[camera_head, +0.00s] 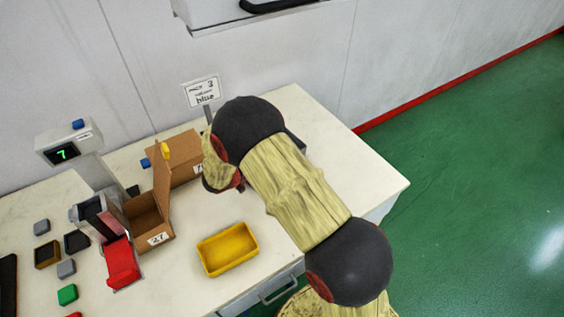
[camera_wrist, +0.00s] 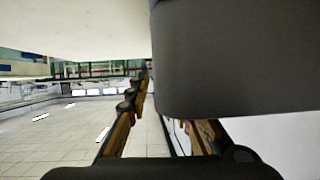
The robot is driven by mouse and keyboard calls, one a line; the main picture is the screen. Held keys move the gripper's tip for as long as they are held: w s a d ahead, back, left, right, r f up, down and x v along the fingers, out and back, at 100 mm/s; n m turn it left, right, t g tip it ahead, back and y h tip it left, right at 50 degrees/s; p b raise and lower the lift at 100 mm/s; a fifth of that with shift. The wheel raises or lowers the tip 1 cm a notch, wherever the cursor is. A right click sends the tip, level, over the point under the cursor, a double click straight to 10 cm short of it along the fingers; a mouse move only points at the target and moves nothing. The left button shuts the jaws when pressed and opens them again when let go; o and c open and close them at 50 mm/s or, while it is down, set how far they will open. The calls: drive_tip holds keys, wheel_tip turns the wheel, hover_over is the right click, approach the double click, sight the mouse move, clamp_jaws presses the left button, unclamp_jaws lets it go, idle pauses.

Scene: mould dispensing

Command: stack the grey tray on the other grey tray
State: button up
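In the wrist view a large dark grey surface (camera_wrist: 235,60), which looks like the side of a grey tray, fills the upper right very close to the camera. My gripper (camera_wrist: 163,118) has its two fingers spread apart below it. The left finger runs along the left of the grey piece, with a narrow gap showing. The right finger passes behind it, so its tip is hidden. In the head view a small part of a dark grey thing (camera_head: 296,142) shows behind my arm, which hides my gripper. I cannot make out two separate grey trays.
A yellow tray (camera_head: 228,250) lies near the table's front edge. To the left are an open cardboard box (camera_head: 147,214), a red chute (camera_head: 122,264) and several small blocks. A sign (camera_head: 203,91) stands behind my arm. The table's right corner (camera_head: 365,180) is clear.

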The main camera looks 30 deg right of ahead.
drive_tip(key=shift+p+v, duration=1.25)
drive_tip(key=shift+v, duration=2.55)
